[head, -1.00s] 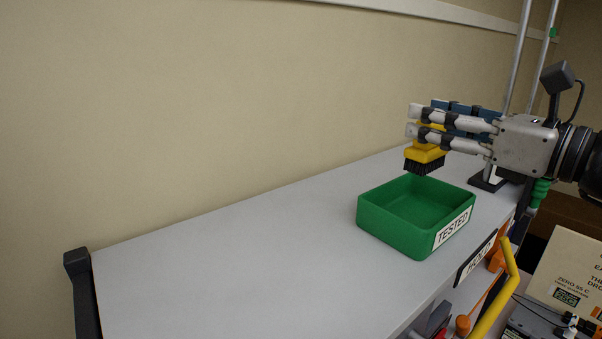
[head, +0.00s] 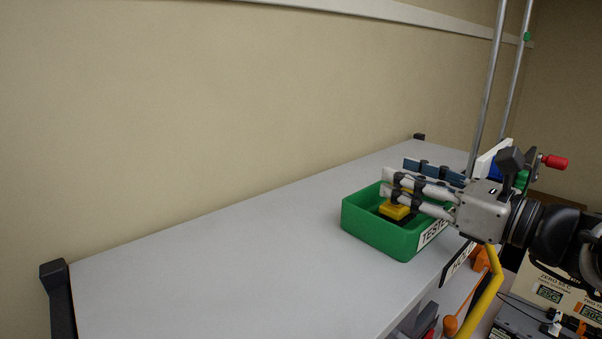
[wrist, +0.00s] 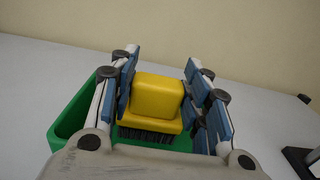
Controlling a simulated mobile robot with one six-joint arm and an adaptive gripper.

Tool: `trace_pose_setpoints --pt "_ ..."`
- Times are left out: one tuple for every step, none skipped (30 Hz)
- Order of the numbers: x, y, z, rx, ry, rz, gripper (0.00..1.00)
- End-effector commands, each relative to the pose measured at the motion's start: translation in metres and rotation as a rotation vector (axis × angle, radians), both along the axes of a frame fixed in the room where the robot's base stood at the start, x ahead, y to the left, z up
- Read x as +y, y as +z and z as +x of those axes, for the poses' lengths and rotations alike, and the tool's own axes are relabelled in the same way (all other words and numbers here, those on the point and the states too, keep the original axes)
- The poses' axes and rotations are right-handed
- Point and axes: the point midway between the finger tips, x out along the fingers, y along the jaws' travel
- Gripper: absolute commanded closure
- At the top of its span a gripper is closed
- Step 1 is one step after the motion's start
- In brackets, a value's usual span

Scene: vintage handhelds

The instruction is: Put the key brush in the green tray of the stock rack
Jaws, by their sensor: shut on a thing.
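The key brush (head: 394,211) has a yellow body and dark bristles. My gripper (head: 392,190) is shut on it, and the brush is down inside the green tray (head: 362,229), bristles downward. In the wrist view the yellow block of the brush (wrist: 157,97) sits between the blue finger pads of my gripper (wrist: 158,85). The green tray (wrist: 72,122) shows beneath and to the left. I cannot tell whether the bristles touch the tray floor. The tray has a white "TESTED" label, partly hidden by my gripper, and stands on the grey top shelf of the stock rack (head: 230,260).
The shelf left of the tray is bare. A black corner post (head: 57,295) stands at its left end. Metal poles (head: 490,90) rise behind my gripper. A yellow bar (head: 486,295) and boxed equipment (head: 560,290) are at lower right.

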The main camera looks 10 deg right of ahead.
Motion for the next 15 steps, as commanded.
trace_pose_setpoints --pt "-0.0001 -0.0026 0.0001 0.001 0.0 0.001 1.0" --pt "-0.0001 -0.0036 0.0001 0.001 0.0 0.001 1.0" --pt "-0.0001 -0.0032 0.0001 0.001 0.0 0.001 0.54" --pt "-0.0001 -0.0029 0.0001 0.001 0.0 0.001 0.53" --pt "-0.0001 -0.0028 0.0001 0.001 0.0 0.001 0.51" --pt "-0.0001 -0.0028 0.0001 0.001 0.0 0.001 0.48" --pt "-0.0001 -0.0027 0.0001 0.001 0.0 0.001 0.46" --pt "-0.0001 -0.0027 0.0001 0.001 0.0 0.001 0.44" --pt "-0.0001 -0.0027 0.0001 0.001 0.0 0.001 0.41" --pt "-0.0001 -0.0027 0.0001 0.001 0.0 0.001 0.39" --pt "-0.0001 -0.0027 0.0001 0.001 0.0 0.001 0.37" --pt "-0.0001 -0.0027 0.0001 0.001 0.0 0.001 0.36" --pt "-0.0001 -0.0027 0.0001 0.001 0.0 0.001 0.36" --pt "-0.0001 -0.0027 0.0001 0.001 0.0 0.001 0.36" --pt "-0.0001 -0.0027 0.0001 0.001 0.0 0.001 0.36"
